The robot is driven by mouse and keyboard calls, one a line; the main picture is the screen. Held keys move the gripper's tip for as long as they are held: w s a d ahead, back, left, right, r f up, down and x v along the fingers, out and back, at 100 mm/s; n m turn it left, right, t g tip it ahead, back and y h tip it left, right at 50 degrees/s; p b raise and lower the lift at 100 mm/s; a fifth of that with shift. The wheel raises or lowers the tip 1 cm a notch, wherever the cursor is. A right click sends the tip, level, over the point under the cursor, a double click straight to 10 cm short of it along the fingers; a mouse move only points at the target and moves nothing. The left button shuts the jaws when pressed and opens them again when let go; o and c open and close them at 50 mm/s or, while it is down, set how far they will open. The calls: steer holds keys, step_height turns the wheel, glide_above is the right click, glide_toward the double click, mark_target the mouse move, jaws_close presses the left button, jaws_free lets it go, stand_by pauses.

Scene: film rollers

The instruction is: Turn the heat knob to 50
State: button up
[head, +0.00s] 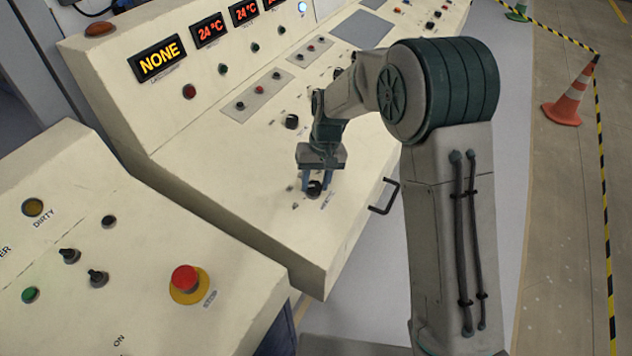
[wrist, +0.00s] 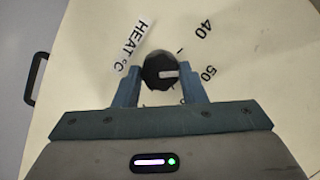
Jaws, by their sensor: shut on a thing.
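The heat knob (wrist: 160,72) is a black round knob with a white pointer mark. It sits on the cream panel beside a "HEAT °C" label (wrist: 133,45). The numbers 40 (wrist: 204,27) and 50 (wrist: 208,73) are printed to its right in the wrist view. The white mark points right, towards the 50. My gripper (wrist: 160,80) has one finger on each side of the knob and is shut on it. In the head view the knob (head: 314,188) shows small between the fingers of my gripper (head: 318,183), near the panel's front edge.
A black handle (head: 384,196) sticks out of the console front, close to my arm. A red stop button (head: 187,283) stands on the near-left console. Displays read NONE (head: 158,59) and 24 °C (head: 209,30). An orange cone (head: 571,92) stands on the floor at right.

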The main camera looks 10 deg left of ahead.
steer(key=shift+m+y, duration=0.3)
steer(key=shift+m, duration=0.9)
steer(key=o, duration=1)
steer(key=b+v, duration=0.1)
steer(key=v, duration=1.3)
steer(key=shift+f, duration=0.1)
